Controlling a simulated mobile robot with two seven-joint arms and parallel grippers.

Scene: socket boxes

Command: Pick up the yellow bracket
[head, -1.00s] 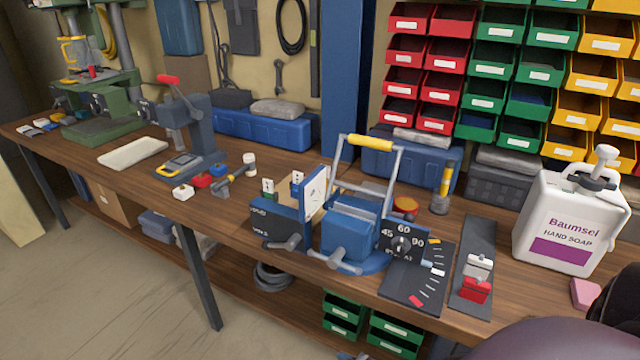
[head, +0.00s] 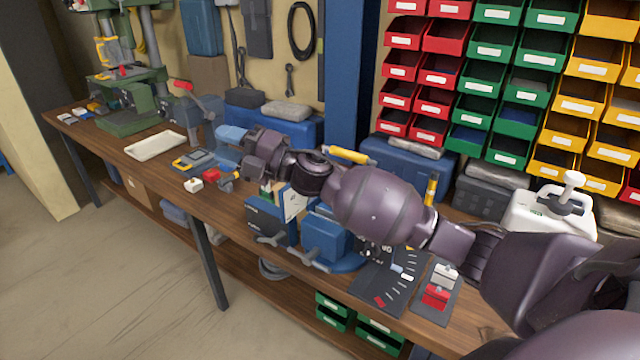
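A yellow and grey piece (head: 193,160) lies on the bench in front of the press, just left of and below the fingers. I cannot tell for sure whether it is the yellow bracket. A yellow part (head: 107,50) also shows on the green drill press at the far left. My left gripper is not in view.
White and red small blocks (head: 193,185) lie near the yellow piece. A pale tray (head: 155,146) lies to the left.

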